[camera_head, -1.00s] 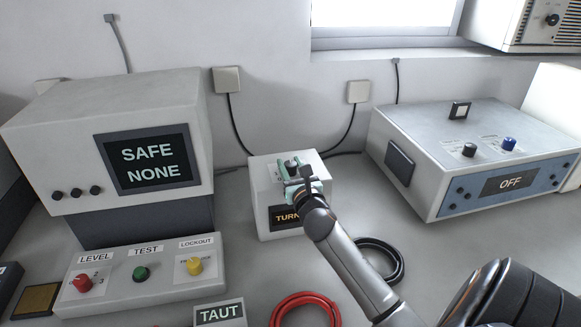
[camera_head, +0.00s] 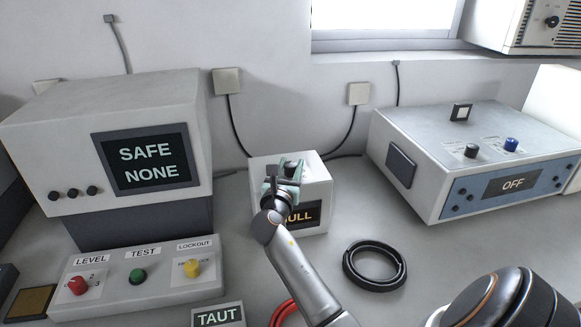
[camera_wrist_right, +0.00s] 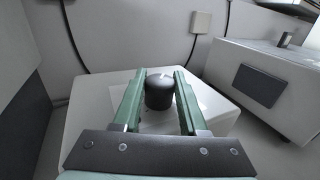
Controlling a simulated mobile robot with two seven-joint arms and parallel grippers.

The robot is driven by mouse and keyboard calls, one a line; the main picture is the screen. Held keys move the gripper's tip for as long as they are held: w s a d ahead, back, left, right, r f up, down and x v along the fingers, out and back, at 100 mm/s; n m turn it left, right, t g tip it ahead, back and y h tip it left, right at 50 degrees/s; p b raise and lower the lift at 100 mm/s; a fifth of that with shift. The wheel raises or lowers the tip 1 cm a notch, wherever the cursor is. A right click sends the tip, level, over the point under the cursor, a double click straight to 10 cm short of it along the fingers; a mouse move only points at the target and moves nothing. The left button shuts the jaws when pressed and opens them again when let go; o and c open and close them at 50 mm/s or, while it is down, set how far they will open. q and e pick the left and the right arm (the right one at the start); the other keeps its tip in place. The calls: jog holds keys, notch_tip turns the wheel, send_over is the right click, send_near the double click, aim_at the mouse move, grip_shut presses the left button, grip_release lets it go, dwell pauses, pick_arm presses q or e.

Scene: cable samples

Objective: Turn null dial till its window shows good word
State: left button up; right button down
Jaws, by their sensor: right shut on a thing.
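The null box (camera_head: 318,183) is a small white box on the bench, with a dark window on its front. The window (camera_head: 312,214) shows orange letters ending in "ULL"; my right arm covers its left end. The black dial (camera_wrist_right: 159,92) stands upright on the box top, with a white mark on it. My right gripper (camera_head: 285,171) reaches down over the box top and is shut on the dial, one green finger on each side in the right wrist view. My left gripper is not in view.
A tester (camera_head: 110,110) at left shows "SAFE NONE", above a panel (camera_head: 150,291) with red, green and yellow knobs. A grey unit (camera_head: 425,130) at right reads "OFF". A black cable coil (camera_head: 375,284), a red cable (camera_head: 282,312) and a "TAUT" sign (camera_head: 219,316) lie in front.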

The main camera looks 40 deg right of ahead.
jog(key=shift+c, duration=2.2)
grip_release()
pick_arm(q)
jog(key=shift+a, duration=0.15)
